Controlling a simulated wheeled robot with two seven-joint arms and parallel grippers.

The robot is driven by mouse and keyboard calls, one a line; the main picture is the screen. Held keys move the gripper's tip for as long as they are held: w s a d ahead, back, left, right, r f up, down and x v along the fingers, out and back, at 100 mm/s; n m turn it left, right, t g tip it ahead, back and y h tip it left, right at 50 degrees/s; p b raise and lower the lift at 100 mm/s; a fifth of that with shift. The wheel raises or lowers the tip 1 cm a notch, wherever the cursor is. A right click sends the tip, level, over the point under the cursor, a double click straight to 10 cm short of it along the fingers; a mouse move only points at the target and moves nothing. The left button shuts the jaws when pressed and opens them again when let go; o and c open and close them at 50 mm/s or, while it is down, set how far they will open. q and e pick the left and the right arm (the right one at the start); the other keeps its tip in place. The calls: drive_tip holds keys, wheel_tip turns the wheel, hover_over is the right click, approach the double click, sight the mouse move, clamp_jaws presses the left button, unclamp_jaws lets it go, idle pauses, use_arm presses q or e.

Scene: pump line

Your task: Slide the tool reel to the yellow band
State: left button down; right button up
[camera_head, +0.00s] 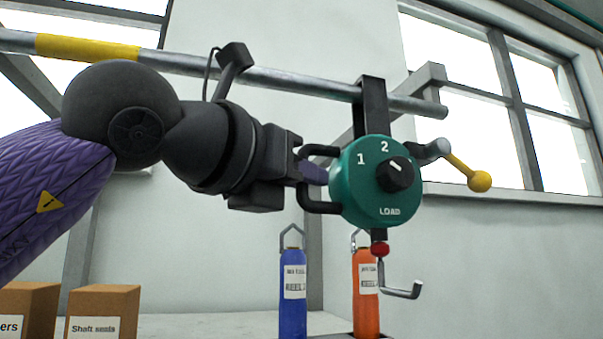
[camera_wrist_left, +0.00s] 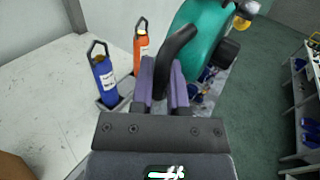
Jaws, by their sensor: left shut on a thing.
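The green tool reel (camera_head: 372,205) hangs from the metal rail (camera_head: 285,80) by a black bracket, near the rail's right end. It has a black knob, the marks 1, 2 and LOAD, and a hook below. The yellow band (camera_head: 87,48) is on the rail at the far left, apart from the reel. My left gripper (camera_head: 312,175) is shut on the reel's black side handle (camera_head: 320,207). In the left wrist view the handle (camera_wrist_left: 178,45) sits between the fingers, with the green reel (camera_wrist_left: 197,40) beyond. My right gripper is in neither view.
A blue cylinder (camera_head: 292,295) and an orange cylinder (camera_head: 366,300) with loop handles stand below the reel. Cardboard boxes (camera_head: 103,312) stand at the lower left. A crank with a yellow knob (camera_head: 479,181) sticks out right of the reel. Windows are behind.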

use_arm(q)
drive_tip(key=shift+a+r, duration=0.1)
drive_tip(key=shift+a, duration=0.05)
drive_tip(key=s+a+p, duration=0.1)
drive_tip(key=s+a, duration=0.3)
drive_tip(key=a, duration=1)
drive_tip(key=s+a+p, duration=0.1)
drive_tip(key=s+a, duration=0.4)
drive_tip(key=a, duration=0.8)
drive_tip(key=shift+a, duration=0.35)
drive_tip(key=shift+s+r, duration=0.1)
drive_tip(key=c, duration=0.9)
unclamp_jaws()
drive_tip(key=shift+c, duration=0.2)
